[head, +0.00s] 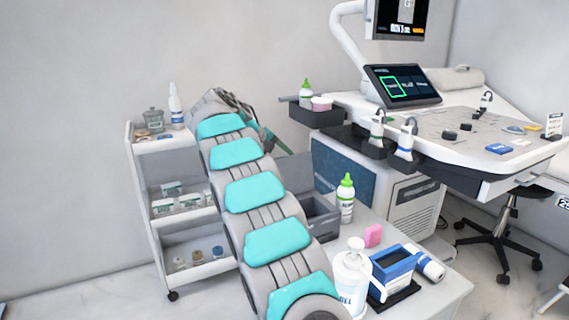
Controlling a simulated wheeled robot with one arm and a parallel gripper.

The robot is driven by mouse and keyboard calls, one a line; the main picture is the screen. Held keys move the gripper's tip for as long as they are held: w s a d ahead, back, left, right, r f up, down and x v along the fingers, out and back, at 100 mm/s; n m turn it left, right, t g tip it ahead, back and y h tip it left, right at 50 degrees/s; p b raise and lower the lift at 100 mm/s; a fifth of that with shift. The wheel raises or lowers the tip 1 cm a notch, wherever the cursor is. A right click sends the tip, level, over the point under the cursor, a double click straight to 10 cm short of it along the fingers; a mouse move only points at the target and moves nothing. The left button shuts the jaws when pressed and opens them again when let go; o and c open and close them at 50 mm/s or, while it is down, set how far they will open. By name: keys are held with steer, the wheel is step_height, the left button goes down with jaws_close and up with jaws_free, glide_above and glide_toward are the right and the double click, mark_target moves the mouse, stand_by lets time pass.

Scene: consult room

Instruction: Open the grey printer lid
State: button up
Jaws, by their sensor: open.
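A dark grey box (321,222) stands on the white table, partly hidden behind my arm; it looks like the grey printer. A lighter grey panel (293,172) stands upright at its back, apparently the printer lid in a raised position; my arm hides its left part. My grey and teal arm reaches from the bottom of the head view up to the left. My gripper (243,108) is at its far end, small and partly hidden, above and left of the panel. It is open, and I see nothing held in it. I cannot tell any contact with the panel.
The table (440,290) holds a pump bottle (352,281), a green-capped bottle (346,200), a pink block (373,236) and a blue box (394,268). A white cart (143,215) stands left of my arm. An ultrasound machine (450,130) fills the right.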

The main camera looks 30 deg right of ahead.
steer(key=v, duration=0.7)
steer(key=shift+a, duration=0.3)
steer(key=shift+r, duration=0.15)
steer(key=shift+a+r, duration=0.1)
